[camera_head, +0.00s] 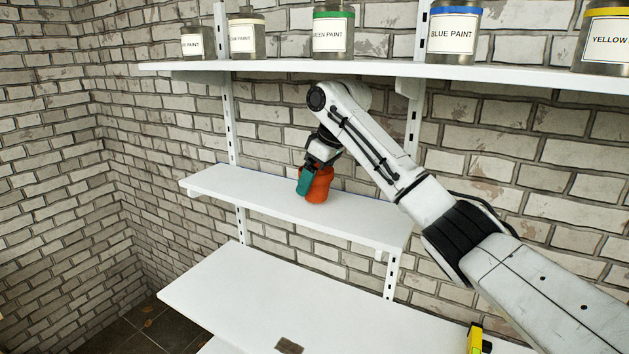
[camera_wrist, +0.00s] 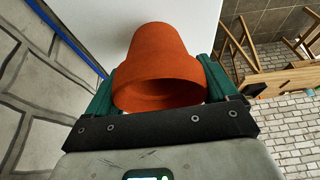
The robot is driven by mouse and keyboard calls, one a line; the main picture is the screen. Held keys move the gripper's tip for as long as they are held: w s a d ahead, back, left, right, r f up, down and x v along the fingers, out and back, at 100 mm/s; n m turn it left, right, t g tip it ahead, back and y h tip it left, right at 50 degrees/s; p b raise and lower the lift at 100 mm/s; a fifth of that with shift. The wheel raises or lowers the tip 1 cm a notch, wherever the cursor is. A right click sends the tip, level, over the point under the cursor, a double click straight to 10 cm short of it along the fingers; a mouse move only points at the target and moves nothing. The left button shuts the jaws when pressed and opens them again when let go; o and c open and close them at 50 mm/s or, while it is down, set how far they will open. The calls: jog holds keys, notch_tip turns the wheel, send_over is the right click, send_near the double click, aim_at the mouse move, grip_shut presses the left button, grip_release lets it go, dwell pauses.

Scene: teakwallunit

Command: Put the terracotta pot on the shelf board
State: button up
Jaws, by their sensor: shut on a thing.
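The terracotta pot (camera_head: 319,186) is orange-red and is at the middle shelf board (camera_head: 255,192), a white board on the brick wall. My gripper (camera_head: 308,178) has green fingers and reaches down to the pot from above. In the wrist view the pot (camera_wrist: 161,62) sits between the two green fingers of my gripper (camera_wrist: 160,90), with its wide open rim toward the camera. The gripper is shut on the pot. The pot's base appears to be at the board's surface; I cannot tell whether it bears on it. The white board (camera_wrist: 110,25) lies behind the pot.
An upper shelf (camera_head: 350,68) holds several paint jars, including blue paint (camera_head: 453,35) and green paint (camera_head: 333,32). A lower white surface (camera_head: 260,300) carries a small dark item (camera_head: 289,346) and a yellow object (camera_head: 475,338). The middle board is otherwise clear. A wooden chair (camera_wrist: 265,75) shows in the wrist view.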

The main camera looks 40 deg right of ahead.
jog(key=shift+f, duration=0.75)
jog(key=shift+f, duration=0.1)
jog(key=o, duration=0.9)
jog(key=shift+s+d+r, duration=0.1)
jog(key=shift+s+r, duration=0.05)
jog(key=shift+r, duration=0.35)
jog(key=s+d+b, duration=0.1)
jog(key=s, duration=0.2)
jog(key=s+d, duration=0.1)
jog(key=s, duration=0.2)
jog(key=s+d+b, duration=0.1)
jog(key=s+d, duration=0.1)
jog(key=s, duration=0.2)
jog(key=shift+r+b, duration=0.2)
jog(key=shift+b, duration=0.1)
jog(key=shift+s+d, duration=0.1)
jog(key=shift+s, duration=0.6)
